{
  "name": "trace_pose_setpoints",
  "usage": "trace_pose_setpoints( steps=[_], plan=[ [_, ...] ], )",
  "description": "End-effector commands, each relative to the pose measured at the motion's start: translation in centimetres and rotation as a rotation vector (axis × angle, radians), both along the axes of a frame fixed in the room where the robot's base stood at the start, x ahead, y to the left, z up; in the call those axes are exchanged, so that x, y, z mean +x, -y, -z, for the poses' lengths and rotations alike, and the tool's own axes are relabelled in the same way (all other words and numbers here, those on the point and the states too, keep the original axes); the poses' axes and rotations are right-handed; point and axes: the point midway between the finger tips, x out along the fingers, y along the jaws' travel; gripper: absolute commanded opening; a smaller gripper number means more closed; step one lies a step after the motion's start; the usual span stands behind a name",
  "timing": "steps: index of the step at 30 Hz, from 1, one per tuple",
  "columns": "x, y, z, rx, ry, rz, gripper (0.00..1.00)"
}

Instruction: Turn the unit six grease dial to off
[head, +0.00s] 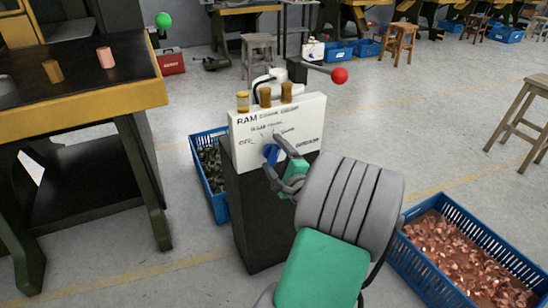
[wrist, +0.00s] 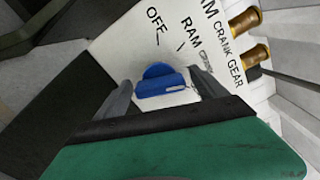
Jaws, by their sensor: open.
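The blue dial (head: 270,153) sits low on the front of a white panel (head: 300,115) on a dark pedestal. It also shows in the wrist view (wrist: 158,80), with a raised grip bar and a small pale line towards its right end. The OFF label (wrist: 155,24) is beyond the dial in the wrist view; RAM and CRANK GEAR labels lie right of it. My gripper (head: 278,162) is open at the panel, one finger on each side of the dial. In the wrist view a gap shows beside the dial; contact cannot be told. No unit number is readable.
Amber-capped cups (head: 264,96) stand on the panel top, near a lever with a red knob (head: 339,76). A workbench (head: 90,115) stands left.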

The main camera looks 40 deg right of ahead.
Motion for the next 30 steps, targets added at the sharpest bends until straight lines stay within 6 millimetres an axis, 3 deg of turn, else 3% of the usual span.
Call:
trace_pose_setpoints(
  steps=[6,27,30],
  plan=[
    [0.04,0.01,-0.01,-0.001,0.0,0.0,0.8],
    [0.02,-0.01,0.01,-0.002,-0.001,0.0,0.23],
    [0.02,-0.01,0.02,-0.002,-0.001,0.0,0.2]
  ],
)
